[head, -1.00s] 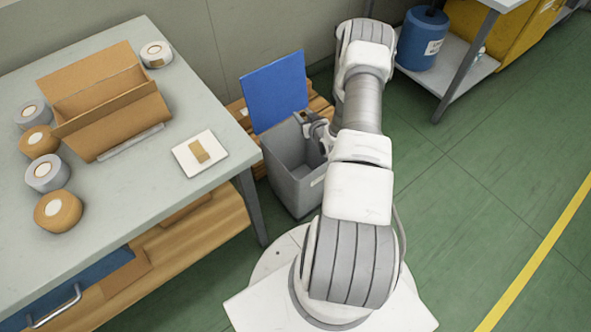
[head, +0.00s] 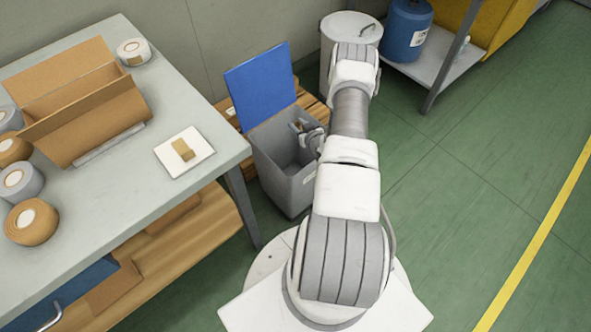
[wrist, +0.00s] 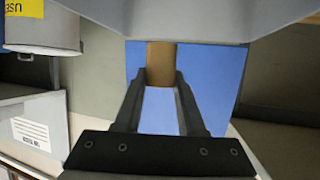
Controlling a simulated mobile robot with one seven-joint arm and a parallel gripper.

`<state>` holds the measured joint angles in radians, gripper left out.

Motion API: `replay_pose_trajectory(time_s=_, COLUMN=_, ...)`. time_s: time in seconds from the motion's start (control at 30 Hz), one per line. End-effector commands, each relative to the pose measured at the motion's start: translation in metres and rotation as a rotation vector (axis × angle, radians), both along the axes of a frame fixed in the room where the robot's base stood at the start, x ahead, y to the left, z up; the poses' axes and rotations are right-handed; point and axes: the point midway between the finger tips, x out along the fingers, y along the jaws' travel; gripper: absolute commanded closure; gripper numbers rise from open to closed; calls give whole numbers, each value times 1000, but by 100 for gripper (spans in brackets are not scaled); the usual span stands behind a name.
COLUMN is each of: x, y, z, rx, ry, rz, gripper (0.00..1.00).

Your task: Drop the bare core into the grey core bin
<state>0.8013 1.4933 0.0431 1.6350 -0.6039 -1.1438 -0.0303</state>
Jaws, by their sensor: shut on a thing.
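The bare core (wrist: 161,60) is a small brown tube between the fingertips of my gripper (wrist: 161,83) in the wrist view. My gripper is shut on it. In the head view my gripper (head: 298,128) is over the open top of the grey core bin (head: 302,190), near its right side, partly hidden by my arm. The core cannot be made out there. The bin stands on the floor beside the table, with its blue lid (head: 260,85) raised at the back. The blue lid also fills the background behind the core in the wrist view (wrist: 208,72).
The table (head: 215,122) at left holds a cardboard box (head: 110,120), several tape rolls and a white plate (head: 200,158) with a small brown piece. A grey drum (head: 338,30) stands behind my arm. A shelf (head: 440,70) with a blue container is at upper right. The green floor at right is clear.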

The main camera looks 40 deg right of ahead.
Motion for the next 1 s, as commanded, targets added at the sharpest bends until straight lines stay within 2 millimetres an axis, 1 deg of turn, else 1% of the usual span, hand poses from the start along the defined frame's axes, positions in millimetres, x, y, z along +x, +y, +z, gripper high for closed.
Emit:
replay_pose_trajectory(time_s=0.17, x=0, y=0, z=1, rx=0, ry=0, rz=0, gripper=100)
replay_pose_trajectory(time_s=0.2, x=0, y=0, z=1, rx=0, ry=0, rz=0, gripper=57)
replay_pose_trajectory(time_s=0.37, x=0, y=0, z=1, rx=0, ry=0, rz=0, gripper=29)
replay_pose_trajectory(time_s=0.4, x=0, y=0, z=0, rx=0, ry=0, rz=0, gripper=26)
replay_pose_trajectory(time_s=0.67, x=0, y=0, z=1, rx=0, ry=0, rz=0, gripper=26)
replay_pose_trajectory(time_s=0.77, x=-5, y=1, z=3, rx=0, ry=2, rz=0, gripper=26)
replay_pose_trajectory(time_s=0.87, x=-16, y=3, z=8, rx=1, ry=2, rz=-1, gripper=26)
replay_pose_trajectory(time_s=0.97, x=-35, y=6, z=16, rx=3, ry=4, rz=-3, gripper=26)
replay_pose_trajectory(time_s=1.0, x=-43, y=8, z=20, rx=2, ry=4, rz=-2, gripper=26)
